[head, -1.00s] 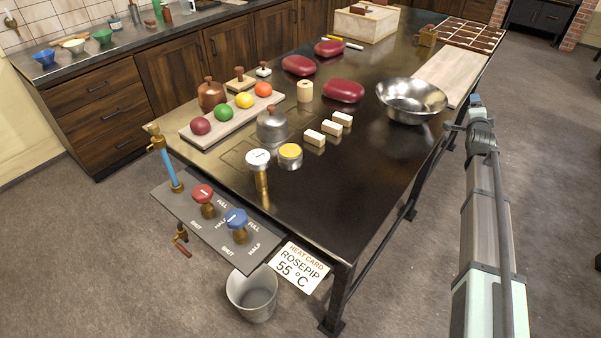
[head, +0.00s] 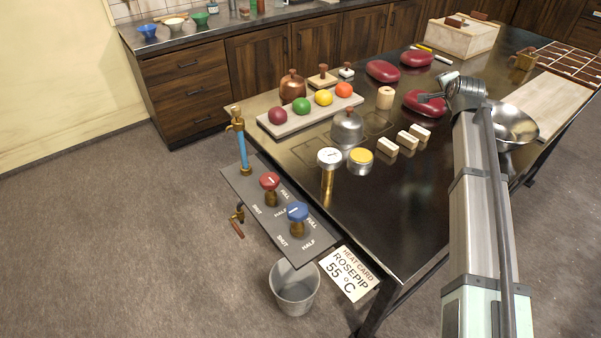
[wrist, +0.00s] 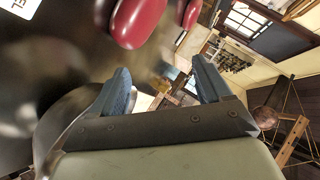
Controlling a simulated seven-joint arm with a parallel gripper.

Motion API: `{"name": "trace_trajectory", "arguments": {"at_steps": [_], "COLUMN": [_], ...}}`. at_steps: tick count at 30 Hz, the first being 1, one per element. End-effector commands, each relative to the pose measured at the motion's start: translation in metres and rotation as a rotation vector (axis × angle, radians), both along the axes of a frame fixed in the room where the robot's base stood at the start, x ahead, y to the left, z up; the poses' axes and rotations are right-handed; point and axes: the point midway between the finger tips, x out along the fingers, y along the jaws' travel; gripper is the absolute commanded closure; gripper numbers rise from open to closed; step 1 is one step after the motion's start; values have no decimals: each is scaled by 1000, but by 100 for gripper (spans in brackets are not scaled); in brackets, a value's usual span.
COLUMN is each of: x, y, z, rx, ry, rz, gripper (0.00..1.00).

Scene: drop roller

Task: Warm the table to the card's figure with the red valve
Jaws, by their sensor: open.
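The red valve (head: 270,181) stands on a grey panel at the table's near left edge, with SHUT, HALF and FULL marked around it. Its exact setting is too small to tell. The dark metal table (head: 400,215) is behind the panel. My gripper (head: 432,97) is open and empty above the table's right part, far from the red valve. Its spread fingers show in the wrist view (wrist: 160,72).
A blue valve (head: 298,212) stands close beside the red one. A pipe with a brass tap (head: 237,125) rises at the panel's left end. A bucket (head: 295,288) is below. Dark red cushions (head: 383,71), a steel bowl (head: 516,128) and a domed pot (head: 347,127) occupy the table.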

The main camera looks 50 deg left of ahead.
Motion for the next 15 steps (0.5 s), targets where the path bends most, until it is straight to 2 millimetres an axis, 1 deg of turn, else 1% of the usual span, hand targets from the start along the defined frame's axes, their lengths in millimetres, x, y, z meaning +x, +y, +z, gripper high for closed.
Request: {"name": "trace_trajectory", "arguments": {"at_steps": [1,2,3,5,6,8,9,11,12,14,15], "x": [-28,-43,-63,-95,-116,-149,-171,-204,-227,-261,-283], "y": [21,32,44,62,72,86,94,105,111,118,122], "z": [0,-1,-2,-4,-4,-5,-5,-5,-4,-3,-2], "rx": [-47,-77,-118,-180,-221,-283,-324,-387,-428,-491,-533], "ry": [24,39,59,88,105,131,148,171,185,208,221], "rz": [48,74,110,163,201,257,295,352,392,451,490], "gripper": [22,22,22,22,22,22,22,22,22,22,22]}}
